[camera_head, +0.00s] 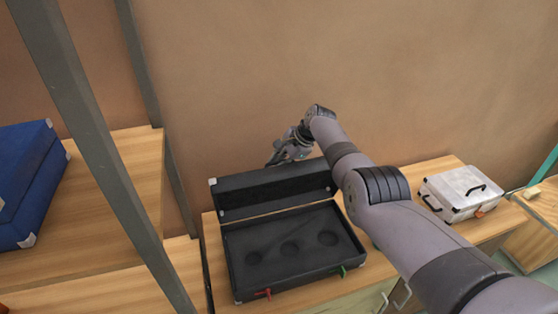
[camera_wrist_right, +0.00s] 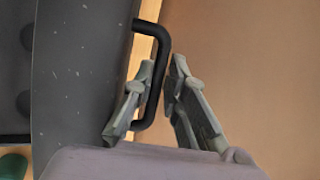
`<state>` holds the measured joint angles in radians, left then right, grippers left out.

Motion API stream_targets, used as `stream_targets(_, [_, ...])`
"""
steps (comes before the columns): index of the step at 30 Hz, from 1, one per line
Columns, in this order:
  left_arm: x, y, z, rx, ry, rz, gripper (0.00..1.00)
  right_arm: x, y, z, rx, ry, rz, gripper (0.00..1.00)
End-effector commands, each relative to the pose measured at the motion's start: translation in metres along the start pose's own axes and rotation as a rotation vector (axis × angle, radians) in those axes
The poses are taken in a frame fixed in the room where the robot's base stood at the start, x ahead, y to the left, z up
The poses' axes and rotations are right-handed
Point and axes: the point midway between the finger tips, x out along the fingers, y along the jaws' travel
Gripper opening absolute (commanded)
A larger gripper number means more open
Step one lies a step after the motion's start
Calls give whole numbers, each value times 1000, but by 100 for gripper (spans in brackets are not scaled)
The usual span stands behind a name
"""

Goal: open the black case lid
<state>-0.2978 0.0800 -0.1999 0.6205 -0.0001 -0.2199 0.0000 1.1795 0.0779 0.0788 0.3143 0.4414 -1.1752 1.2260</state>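The black case (camera_head: 295,249) sits on a wooden cabinet in the head view. Its lid (camera_head: 272,189) stands raised at the back, showing the dark interior with round recesses. My right gripper (camera_head: 279,158) is behind the top edge of the lid. In the right wrist view the lid (camera_wrist_right: 80,75) fills the left side, with a black handle (camera_wrist_right: 163,75) on it. The right gripper's fingers (camera_wrist_right: 153,82) are apart, one on each side of the handle's bar. Whether they touch it I cannot tell. My left gripper is not in view.
A red latch (camera_head: 264,293) and a green latch (camera_head: 342,270) are on the case's front. A white case (camera_head: 458,192) stands to the right and a blue case (camera_head: 28,180) on the left shelf. Dark metal posts (camera_head: 95,140) stand at left. A brown wall is close behind the gripper.

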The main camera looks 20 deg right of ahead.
Motion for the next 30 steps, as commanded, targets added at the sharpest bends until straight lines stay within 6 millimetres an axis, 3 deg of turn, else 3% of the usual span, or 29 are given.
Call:
stream_targets(1, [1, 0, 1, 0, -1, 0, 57, -3, -11, 2, -4, -2, -39, 0])
stream_targets(16, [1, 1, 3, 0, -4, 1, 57, -1, -10, 3, -2, -6, -38, 0])
stream_targets(17, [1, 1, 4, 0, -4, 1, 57, -1, -10, 3, -2, -6, -38, 18])
stream_targets(30, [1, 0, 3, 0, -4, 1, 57, 3, -4, 1, 1, -3, -26, 18])
